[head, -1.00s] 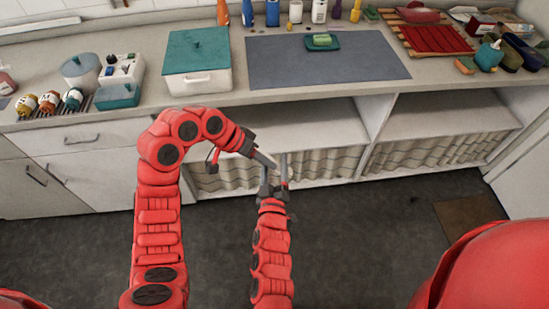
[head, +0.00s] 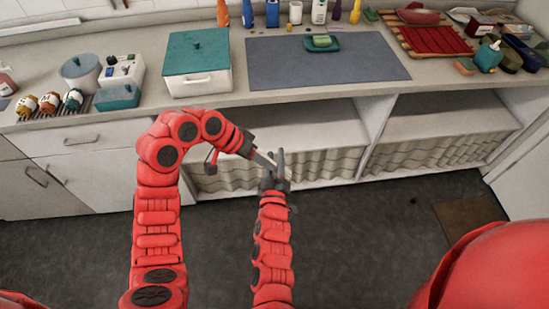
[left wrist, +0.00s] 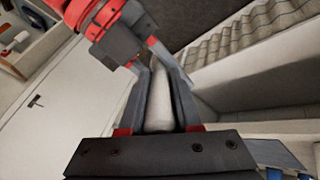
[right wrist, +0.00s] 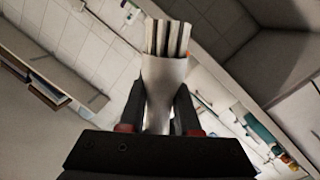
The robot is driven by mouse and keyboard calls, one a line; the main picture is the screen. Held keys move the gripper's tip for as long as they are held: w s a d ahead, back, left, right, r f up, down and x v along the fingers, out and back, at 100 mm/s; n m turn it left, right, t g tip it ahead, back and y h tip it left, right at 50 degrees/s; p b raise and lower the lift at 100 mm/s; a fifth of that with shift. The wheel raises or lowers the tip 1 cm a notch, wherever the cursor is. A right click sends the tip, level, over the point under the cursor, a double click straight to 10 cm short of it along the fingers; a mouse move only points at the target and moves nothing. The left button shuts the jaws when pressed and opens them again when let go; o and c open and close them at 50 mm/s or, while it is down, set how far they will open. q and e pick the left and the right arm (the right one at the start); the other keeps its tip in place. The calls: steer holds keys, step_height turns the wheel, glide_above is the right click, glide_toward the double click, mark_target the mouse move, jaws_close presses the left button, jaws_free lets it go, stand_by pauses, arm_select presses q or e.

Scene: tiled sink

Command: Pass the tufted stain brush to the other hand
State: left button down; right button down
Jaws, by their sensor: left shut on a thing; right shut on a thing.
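The tufted stain brush shows in the right wrist view (right wrist: 165,85) as a pale, tapering body with several whitish tufts at its top end. Its pale body also shows in the left wrist view (left wrist: 160,100), lying between the fingers. My left gripper (head: 267,162) is shut on the brush. My right gripper (head: 279,158) comes up from below and is shut on it too, its fingers crossing close to the left ones. In the head view the grippers mostly hide the brush, held in the air before the counter.
The counter behind carries a white box with a teal lid (head: 197,75), a grey mat (head: 325,70), a green soap dish (head: 322,45), a teal tray (head: 117,97) and a red rack (head: 437,38). Open shelves (head: 450,120) lie below. The floor in front is clear.

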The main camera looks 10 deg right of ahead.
arm_select(q)
steer(key=c, duration=0.5)
jaws_free()
steer(key=shift+s+d+r, duration=0.1)
steer(key=shift+d+r, duration=0.05)
steer(key=shift+d, duration=0.15)
steer(key=shift+a, duration=0.1)
